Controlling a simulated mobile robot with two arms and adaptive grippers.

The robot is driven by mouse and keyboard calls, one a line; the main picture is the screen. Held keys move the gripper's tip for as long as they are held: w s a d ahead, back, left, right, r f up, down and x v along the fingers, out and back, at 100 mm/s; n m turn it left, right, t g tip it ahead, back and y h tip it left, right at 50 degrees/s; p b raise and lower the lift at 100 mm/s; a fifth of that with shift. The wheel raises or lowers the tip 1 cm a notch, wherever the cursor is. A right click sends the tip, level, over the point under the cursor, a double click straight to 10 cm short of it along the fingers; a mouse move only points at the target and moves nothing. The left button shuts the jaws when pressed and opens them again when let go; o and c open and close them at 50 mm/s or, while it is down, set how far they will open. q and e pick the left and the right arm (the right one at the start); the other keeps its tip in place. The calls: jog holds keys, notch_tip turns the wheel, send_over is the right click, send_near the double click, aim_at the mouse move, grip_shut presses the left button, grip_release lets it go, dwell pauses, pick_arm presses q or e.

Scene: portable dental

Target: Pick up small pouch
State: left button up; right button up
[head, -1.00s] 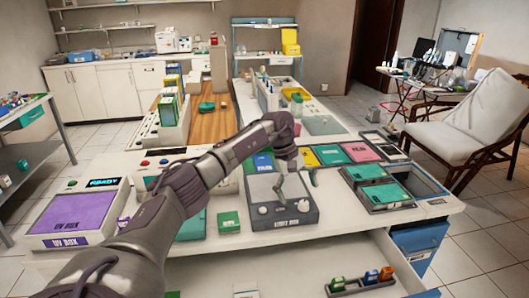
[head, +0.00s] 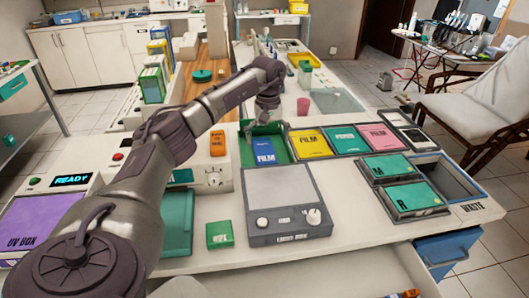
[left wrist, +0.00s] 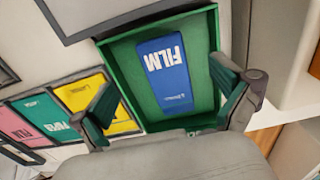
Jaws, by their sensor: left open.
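A small blue pouch marked FILM (head: 264,152) lies in a green tray (head: 284,150) behind the light box. It also shows in the left wrist view (left wrist: 165,72), flat inside the green tray (left wrist: 205,28). My left gripper (head: 268,108) is over the far part of this tray. In the left wrist view its two open fingers (left wrist: 172,105) stand apart on either side of the blue pouch, with nothing between them held. Yellow (head: 310,143), green (head: 346,139) and pink (head: 381,136) pouches lie in a row to the right. My right gripper is not in view.
The light box (head: 270,190) stands in front of the green tray. Trays M and R (head: 410,200) and an open waste bin (head: 445,178) are at the right. The purple UV box (head: 42,222) is at the left. A pink cup (head: 303,106) stands behind.

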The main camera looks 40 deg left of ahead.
aim_at(267, 160)
pick_arm(q)
jog(key=shift+w+a+f, duration=0.1)
jog(key=shift+f, duration=0.75)
jog(key=f, duration=0.1)
jog(key=f+p, duration=0.1)
jog(key=f, duration=0.2)
jog(key=shift+s+d, duration=0.2)
jog(key=shift+s, duration=0.15)
jog(key=shift+w+f, duration=0.1)
jog(key=shift+f, duration=0.5)
jog(key=c, duration=1.2)
jog(key=shift+r, duration=0.1)
